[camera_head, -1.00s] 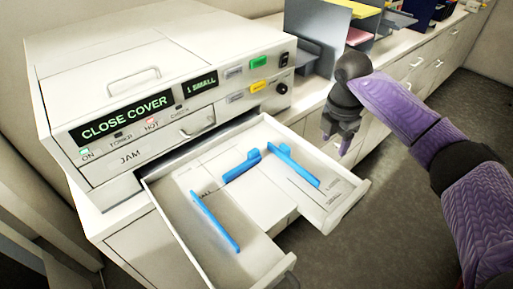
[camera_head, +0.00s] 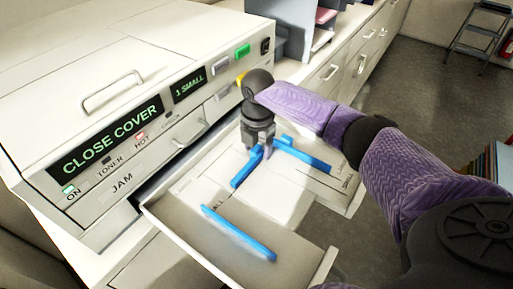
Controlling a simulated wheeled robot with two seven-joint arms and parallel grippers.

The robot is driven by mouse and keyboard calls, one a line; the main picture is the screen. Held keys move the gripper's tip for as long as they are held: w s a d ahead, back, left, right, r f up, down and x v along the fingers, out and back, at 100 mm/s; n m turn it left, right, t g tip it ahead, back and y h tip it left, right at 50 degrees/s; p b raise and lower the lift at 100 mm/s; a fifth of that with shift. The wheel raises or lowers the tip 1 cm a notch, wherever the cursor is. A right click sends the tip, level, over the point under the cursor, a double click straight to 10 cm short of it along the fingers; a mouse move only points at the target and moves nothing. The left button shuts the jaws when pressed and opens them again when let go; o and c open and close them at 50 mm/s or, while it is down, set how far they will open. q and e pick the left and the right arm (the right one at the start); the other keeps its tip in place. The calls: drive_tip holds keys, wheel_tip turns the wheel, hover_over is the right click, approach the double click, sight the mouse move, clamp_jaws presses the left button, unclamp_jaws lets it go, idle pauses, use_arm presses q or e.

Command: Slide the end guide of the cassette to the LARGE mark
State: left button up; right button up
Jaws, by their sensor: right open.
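The open cassette (camera_head: 298,262) is a cream tray pulled out of the printer, with three blue guides in it. The short crosswise guide (camera_head: 241,176), which looks like the end guide, lies towards the back between two long guides. One long guide (camera_head: 238,232) is at the left and the other (camera_head: 305,156) at the right. My right gripper (camera_head: 262,154) points down, open, at the right end of the crosswise guide, hiding part of it. I cannot tell whether it touches the guide. Small printed marks on the tray floor are too small to read surely. My left gripper is out of view.
The printer front (camera_head: 110,135) stands directly behind the tray, with displays reading "CLOSE COVER" and "1 SMALL". Tray walls surround the guides. A counter with drawers (camera_head: 350,60) runs back to the right.

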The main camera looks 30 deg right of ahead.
drive_tip(key=shift+f, duration=0.15)
clamp_jaws()
idle(1.1)
